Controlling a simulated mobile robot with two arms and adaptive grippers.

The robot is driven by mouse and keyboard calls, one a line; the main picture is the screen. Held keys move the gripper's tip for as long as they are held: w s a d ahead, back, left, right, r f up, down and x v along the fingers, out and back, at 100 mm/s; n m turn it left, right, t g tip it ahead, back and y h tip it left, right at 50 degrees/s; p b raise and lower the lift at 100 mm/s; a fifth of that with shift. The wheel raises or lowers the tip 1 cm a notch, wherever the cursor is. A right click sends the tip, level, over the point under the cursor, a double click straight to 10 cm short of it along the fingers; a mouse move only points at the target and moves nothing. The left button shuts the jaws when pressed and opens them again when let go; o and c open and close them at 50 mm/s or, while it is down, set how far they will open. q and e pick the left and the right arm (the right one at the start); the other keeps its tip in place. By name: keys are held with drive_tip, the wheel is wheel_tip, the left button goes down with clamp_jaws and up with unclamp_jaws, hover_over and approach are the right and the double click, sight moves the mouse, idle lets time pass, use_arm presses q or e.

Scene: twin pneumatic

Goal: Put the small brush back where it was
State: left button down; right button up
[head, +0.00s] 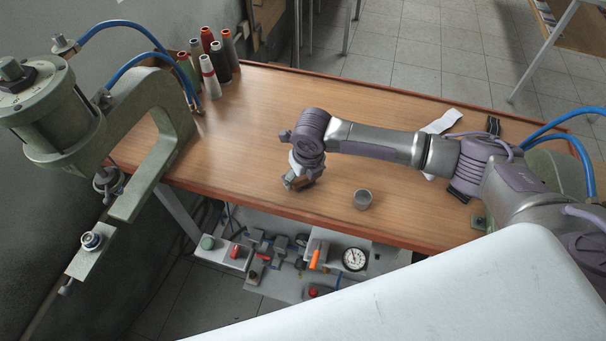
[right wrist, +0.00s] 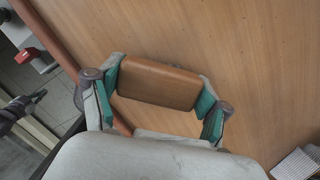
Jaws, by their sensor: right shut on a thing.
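The small brush shows its brown wooden back (right wrist: 158,84) in the right wrist view; its bristles are hidden. My right gripper (head: 299,184) is shut on it, with green finger pads pressed against its two ends. In the head view the brush (head: 303,182) is a small brown patch under the gripper, over the front middle of the wooden table (head: 258,135). I cannot tell whether it touches the table. My left gripper is not in view.
Several thread cones (head: 209,76) stand at the back left. A green pneumatic press (head: 150,140) is at the left. A white strip (head: 440,122) lies behind my right arm. The table's middle is clear.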

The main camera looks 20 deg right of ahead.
drive_tip(key=shift+f, duration=0.1)
drive_tip(key=o, duration=1.2)
drive_tip(key=shift+r, duration=0.6)
drive_tip(key=r+b, duration=0.1)
drive_tip(key=r, duration=0.2)
drive_tip(key=s+r+b, duration=0.1)
drive_tip(key=r, duration=0.3)
drive_tip(key=s+r+b, duration=0.1)
drive_tip(key=r, duration=0.3)
drive_tip(key=shift+d, duration=0.3)
drive_tip(key=shift+f, duration=0.1)
